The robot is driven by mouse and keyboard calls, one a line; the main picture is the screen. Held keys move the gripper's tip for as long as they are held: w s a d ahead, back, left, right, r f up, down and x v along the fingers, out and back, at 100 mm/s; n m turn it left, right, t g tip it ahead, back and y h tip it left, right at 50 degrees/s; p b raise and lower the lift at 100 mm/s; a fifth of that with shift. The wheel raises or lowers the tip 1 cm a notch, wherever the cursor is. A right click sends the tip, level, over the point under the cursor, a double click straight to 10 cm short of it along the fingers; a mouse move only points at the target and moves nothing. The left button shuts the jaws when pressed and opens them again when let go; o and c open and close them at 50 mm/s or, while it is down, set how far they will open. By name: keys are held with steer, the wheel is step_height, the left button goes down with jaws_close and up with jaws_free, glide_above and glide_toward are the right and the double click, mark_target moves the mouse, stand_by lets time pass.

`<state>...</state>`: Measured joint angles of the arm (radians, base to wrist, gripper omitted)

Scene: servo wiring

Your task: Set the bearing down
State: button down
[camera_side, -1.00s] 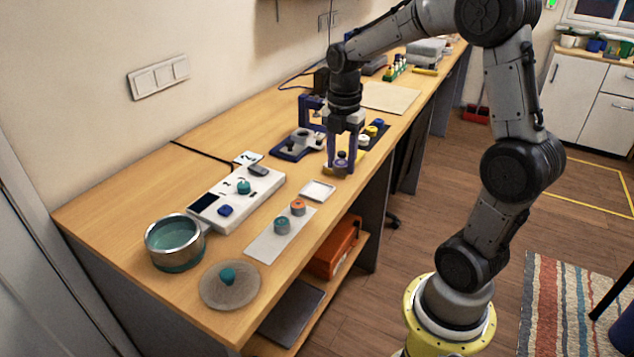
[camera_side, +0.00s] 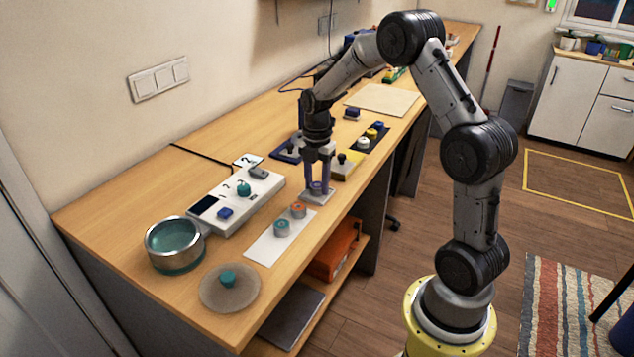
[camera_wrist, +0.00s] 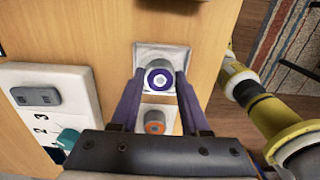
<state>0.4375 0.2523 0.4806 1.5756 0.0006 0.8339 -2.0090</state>
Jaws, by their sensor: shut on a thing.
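The bearing (camera_wrist: 160,79), a small round part with a purple ring and pale centre, is between the purple fingers of my gripper (camera_wrist: 158,88) in the wrist view. My gripper (camera_side: 317,190) is shut on it, pointing down over a small white square tray (camera_side: 316,198). In the wrist view the tray (camera_wrist: 147,50) lies directly beneath and around the bearing. The bearing is low over the tray; I cannot tell whether it touches it. The fingers hide part of the bearing in the side view.
A white strip (camera_side: 266,248) with a teal-topped part (camera_side: 281,229) and an orange-topped part (camera_side: 298,210) lies nearby. A white numbered device (camera_side: 237,205), a steel bowl (camera_side: 174,244) and a round disc (camera_side: 230,288) stand to the left.

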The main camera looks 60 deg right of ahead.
mark_target(317, 184)
steer(key=shift+f, duration=0.15)
steer(key=shift+c, duration=1.9)
jaws_free()
step_height(317, 184, up, 11)
steer(key=s+a+r+m+t, duration=0.1)
steer(key=s+a+r+m, duration=0.3)
steer(key=a+r, duration=0.2)
steer(key=s+a+m+t, duration=0.2)
steer(key=s+a+m, duration=0.4)
steer(key=s, duration=0.3)
steer(key=s+a+m+t, duration=0.2)
steer(key=s+a+m, duration=0.4)
steer(key=s+m, duration=0.2)
steer(key=shift+s+t, duration=0.3)
steer(key=shift+s, duration=0.25)
steer(key=shift+r, duration=0.1)
